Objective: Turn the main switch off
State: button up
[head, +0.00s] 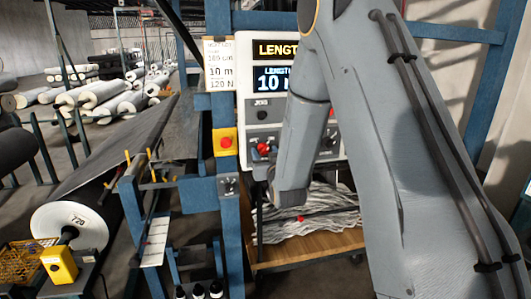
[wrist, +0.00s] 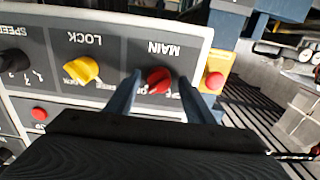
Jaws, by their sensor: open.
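The main switch is a red rotary knob (wrist: 157,80) under the upside-down label MAIN in the wrist view. My gripper (wrist: 160,85) is open, with one finger on each side of the knob. I cannot tell whether the fingers touch it. The knob's pointer is tilted, and the position marks beside it are partly covered. In the head view a red knob (head: 264,149) shows at the lower left of the white control panel (head: 248,111). My arm covers much of that panel, and the gripper's fingers are hard to make out there.
A yellow LOCK knob (wrist: 82,70) and a black SPEED knob (wrist: 14,60) sit beside the main switch. A red button on a yellow plate (wrist: 215,82) is close to one finger. A wooden-topped cart (head: 310,250) stands below the panel. A large roll (head: 70,226) lies at left.

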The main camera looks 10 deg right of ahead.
jog(key=c, duration=1.1)
jog(key=shift+b, duration=0.3)
jog(key=n+b, duration=0.4)
jog(key=shift+f+n, duration=0.1)
jog(key=shift+n, duration=0.3)
jog(key=n+b, duration=0.3)
jog(key=n, duration=0.1)
jog(key=shift+n, duration=0.3)
jog(key=n+b, duration=0.3)
jog(key=n, duration=0.1)
jog(key=shift+d+n, duration=0.1)
jog(key=shift+n, duration=0.2)
jog(key=shift+r+n+b, duration=0.2)
jog(key=shift+n+b, duration=1.15)
jog(key=shift+n, duration=0.65)
